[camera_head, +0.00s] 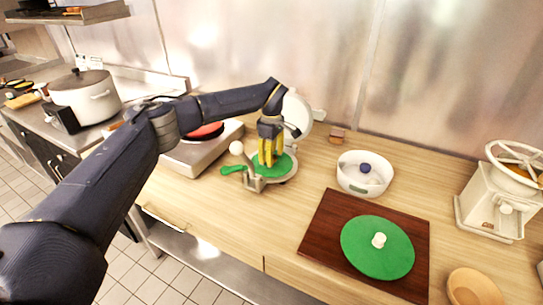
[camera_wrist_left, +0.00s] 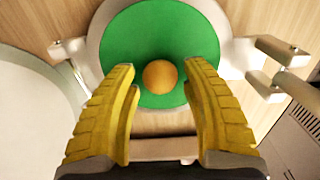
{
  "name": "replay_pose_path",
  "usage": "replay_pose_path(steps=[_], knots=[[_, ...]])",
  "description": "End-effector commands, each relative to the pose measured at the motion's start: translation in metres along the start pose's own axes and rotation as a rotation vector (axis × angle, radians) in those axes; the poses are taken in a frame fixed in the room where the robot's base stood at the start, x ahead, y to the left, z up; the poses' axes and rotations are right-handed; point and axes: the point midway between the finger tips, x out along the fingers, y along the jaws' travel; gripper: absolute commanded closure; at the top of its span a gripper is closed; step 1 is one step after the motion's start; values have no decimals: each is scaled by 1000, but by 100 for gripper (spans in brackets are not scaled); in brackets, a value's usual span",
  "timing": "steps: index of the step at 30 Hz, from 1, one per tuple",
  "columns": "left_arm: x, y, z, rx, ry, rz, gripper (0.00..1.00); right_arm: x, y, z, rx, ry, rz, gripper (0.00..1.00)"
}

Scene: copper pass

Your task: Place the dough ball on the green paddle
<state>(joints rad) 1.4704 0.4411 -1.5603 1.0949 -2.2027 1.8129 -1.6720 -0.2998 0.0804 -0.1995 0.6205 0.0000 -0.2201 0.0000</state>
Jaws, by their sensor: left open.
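My left gripper (camera_head: 268,158) has yellow fingers and points down over a green round surface (camera_head: 280,170) on a metal press at mid-counter. A short green handle (camera_head: 232,169) sticks out to the left of that surface. In the left wrist view the gripper (camera_wrist_left: 162,85) is open, with an orange-tan ball (camera_wrist_left: 160,77), apparently the dough ball, between and beyond its fingertips. The ball appears against the green disc (camera_wrist_left: 150,35), with gaps to both fingers. The fingers hide the ball in the head view. My right gripper is not in view.
A second green disc (camera_head: 360,250) with a white knob-like piece lies on a brown board (camera_head: 318,232). A white bowl (camera_head: 350,181), a machine with a handwheel (camera_head: 490,205) and a wooden bowl (camera_head: 470,287) stand right. A burner (camera_head: 190,155) and pot (camera_head: 85,100) stand left.

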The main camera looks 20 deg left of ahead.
Motion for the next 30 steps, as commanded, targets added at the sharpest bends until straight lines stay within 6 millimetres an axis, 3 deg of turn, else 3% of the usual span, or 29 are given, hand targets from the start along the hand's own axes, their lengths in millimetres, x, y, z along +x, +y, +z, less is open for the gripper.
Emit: replay_pose_path(steps=[5,21,30], knots=[[-8,1,0,0,0,3,53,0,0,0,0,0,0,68],[-95,1,0,1,2,3,53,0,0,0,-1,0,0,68],[-120,0,0,1,1,0,53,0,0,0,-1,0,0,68]])
